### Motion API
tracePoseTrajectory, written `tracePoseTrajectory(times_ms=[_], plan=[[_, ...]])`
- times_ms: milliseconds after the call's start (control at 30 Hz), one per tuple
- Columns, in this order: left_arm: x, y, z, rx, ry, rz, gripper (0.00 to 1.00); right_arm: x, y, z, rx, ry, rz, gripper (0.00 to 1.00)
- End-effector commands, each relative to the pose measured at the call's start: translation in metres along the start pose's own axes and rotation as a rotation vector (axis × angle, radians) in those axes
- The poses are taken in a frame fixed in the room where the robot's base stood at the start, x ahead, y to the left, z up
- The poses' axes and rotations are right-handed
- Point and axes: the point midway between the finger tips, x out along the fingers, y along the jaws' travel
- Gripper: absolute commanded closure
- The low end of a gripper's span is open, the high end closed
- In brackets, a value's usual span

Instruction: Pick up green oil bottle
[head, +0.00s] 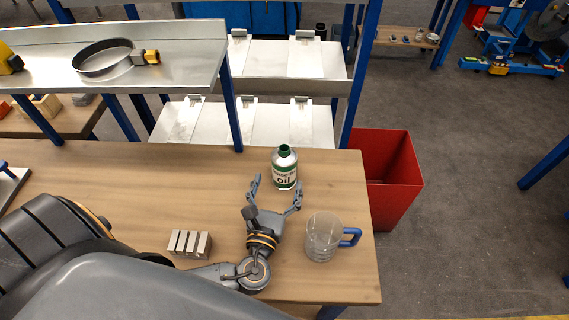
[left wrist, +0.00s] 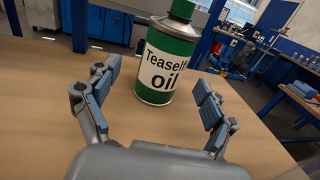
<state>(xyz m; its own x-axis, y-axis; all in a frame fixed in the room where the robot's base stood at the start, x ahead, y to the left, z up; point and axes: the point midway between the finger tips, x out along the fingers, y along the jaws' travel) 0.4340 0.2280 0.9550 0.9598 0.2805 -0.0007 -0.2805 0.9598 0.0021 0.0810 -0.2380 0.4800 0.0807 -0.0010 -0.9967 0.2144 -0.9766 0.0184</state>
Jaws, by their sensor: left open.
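The green oil bottle (head: 284,168) stands upright on the wooden table (head: 130,190) near its back right part. It has a green cap and a white label with "oil" on it. My left gripper (head: 276,184) is open, with its fingers pointing at the bottle from the front. In the left wrist view the bottle (left wrist: 167,58) stands just beyond the open fingertips (left wrist: 158,82), roughly midway between them. The fingers look apart from the bottle. My right gripper is in neither view.
A clear measuring jug (head: 322,238) with a blue handle stands right of my left gripper. Grey metal blocks (head: 189,243) lie to its left. A red bin (head: 396,180) stands past the right edge.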

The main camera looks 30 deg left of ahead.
Motion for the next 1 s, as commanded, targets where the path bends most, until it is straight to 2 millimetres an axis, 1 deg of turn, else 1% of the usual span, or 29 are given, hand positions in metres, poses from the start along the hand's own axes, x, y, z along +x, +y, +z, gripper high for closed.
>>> tracePoseTrajectory(times_ms=[167,300,433,533,733,767,800,867,900,967,1000], plan=[[0.014,-0.002,0.006,0.0,-0.002,0.0,0.16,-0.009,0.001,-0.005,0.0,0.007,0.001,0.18],[0.035,-0.005,0.012,-0.001,-0.003,0.0,0.16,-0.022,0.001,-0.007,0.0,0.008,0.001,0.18],[0.05,-0.005,0.008,0.001,0.001,0.0,0.16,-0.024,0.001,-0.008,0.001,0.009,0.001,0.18],[0.055,-0.005,0.006,0.0,0.002,-0.001,0.16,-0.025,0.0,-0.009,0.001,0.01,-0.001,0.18],[0.055,-0.005,0.005,0.0,0.003,-0.001,0.16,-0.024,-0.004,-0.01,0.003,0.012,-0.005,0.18],[0.055,-0.005,0.005,0.0,0.003,-0.001,0.22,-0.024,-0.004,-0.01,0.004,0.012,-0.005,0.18],[0.055,-0.005,0.005,0.0,0.003,-0.001,0.3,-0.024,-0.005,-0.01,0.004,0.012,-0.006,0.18],[0.055,-0.005,0.006,0.0,0.002,-0.001,0.43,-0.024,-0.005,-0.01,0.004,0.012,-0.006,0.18],[0.055,-0.005,0.006,0.0,0.002,-0.001,0.51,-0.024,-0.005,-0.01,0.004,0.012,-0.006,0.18],[0.054,-0.005,0.006,0.0,0.002,-0.001,0.63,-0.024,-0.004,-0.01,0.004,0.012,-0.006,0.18],[0.054,-0.005,0.006,0.0,0.002,-0.001,0.71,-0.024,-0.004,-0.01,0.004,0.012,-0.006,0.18]])
